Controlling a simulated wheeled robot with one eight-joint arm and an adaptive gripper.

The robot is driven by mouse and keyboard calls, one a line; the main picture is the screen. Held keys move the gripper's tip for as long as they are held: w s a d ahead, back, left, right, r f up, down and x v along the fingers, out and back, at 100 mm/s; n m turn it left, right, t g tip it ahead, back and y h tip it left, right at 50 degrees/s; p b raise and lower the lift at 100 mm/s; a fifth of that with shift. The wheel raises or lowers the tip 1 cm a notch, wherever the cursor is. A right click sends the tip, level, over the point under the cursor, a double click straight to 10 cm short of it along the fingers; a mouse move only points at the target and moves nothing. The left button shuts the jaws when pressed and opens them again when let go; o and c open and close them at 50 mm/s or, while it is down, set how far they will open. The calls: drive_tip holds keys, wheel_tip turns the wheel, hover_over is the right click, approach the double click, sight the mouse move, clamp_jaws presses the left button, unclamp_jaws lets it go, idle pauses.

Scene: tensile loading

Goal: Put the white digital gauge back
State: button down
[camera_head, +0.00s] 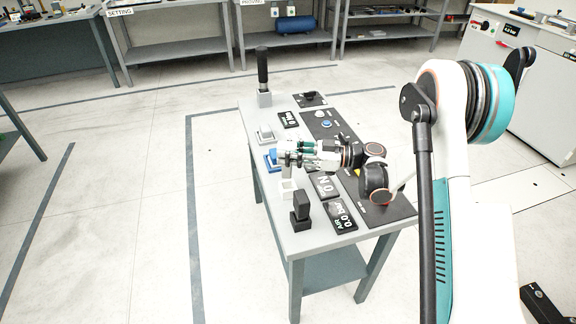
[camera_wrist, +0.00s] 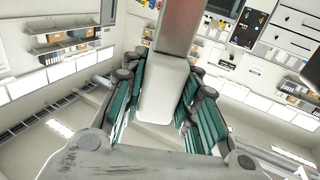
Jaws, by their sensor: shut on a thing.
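My gripper (camera_head: 288,152) reaches across the table from the right, low over its left side. In the wrist view its teal-lined fingers (camera_wrist: 165,105) are closed on both sides of a white rounded piece, which I take to be the white digital gauge (camera_wrist: 163,92). A grey-and-reddish bar (camera_wrist: 181,25) shows beyond that piece. In the head view the gripper and its fingers mostly hide what is held. A small white square block (camera_head: 287,189) shows on the table just below the fingertips; whether it touches the held piece I cannot tell.
The floor left is clear.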

drive_tip(key=shift+f+b, duration=0.65)
drive_tip(key=shift+f, duration=1.3)
drive_tip(key=shift+f, duration=0.15)
drive_tip(key=c, duration=1.2)
unclamp_jaws()
drive_tip(key=shift+c, duration=0.2)
